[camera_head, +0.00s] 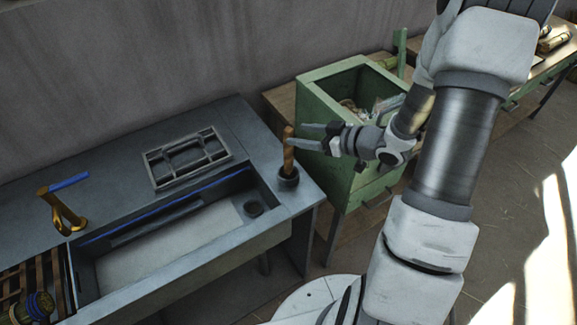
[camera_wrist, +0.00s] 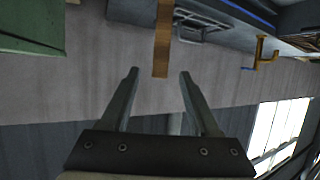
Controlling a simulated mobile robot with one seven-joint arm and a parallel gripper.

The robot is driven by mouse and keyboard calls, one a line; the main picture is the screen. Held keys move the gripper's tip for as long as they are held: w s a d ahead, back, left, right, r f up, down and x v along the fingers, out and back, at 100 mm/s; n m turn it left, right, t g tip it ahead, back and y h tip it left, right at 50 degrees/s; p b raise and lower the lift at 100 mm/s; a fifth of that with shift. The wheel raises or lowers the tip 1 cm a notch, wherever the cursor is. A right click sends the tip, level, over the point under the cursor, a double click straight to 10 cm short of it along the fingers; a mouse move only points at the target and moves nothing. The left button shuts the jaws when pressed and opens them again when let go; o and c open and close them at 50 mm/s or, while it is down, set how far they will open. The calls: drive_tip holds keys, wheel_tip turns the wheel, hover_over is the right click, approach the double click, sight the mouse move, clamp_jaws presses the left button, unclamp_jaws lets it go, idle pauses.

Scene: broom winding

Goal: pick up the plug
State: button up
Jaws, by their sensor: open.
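I see no part clearly marked as a plug. The likeliest is a brown wooden upright stick (camera_head: 289,153), standing in a dark round base (camera_head: 288,178) at the right end of the sink counter. My gripper (camera_head: 295,135) is open, with its fingers pointing left at the stick's upper part. In the wrist view the stick (camera_wrist: 163,40) lies between the lines of the two fingertips (camera_wrist: 159,72), its free end about level with them. Neither finger visibly touches it. Its base is out of the wrist view. A dark round drain (camera_head: 254,208) shows in the sink.
The grey counter holds a sink basin (camera_head: 165,245), a grey rack (camera_head: 187,158) and a brass tap (camera_head: 62,210) with a blue handle. A green open box (camera_head: 345,95) with clutter stands behind my gripper. A wooden grate (camera_head: 25,280) lies far left.

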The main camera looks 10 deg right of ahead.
sight(289, 156)
drive_tip(key=x, duration=0.8)
drive_tip(key=shift+r, duration=0.15)
clamp_jaws()
idle(1.2)
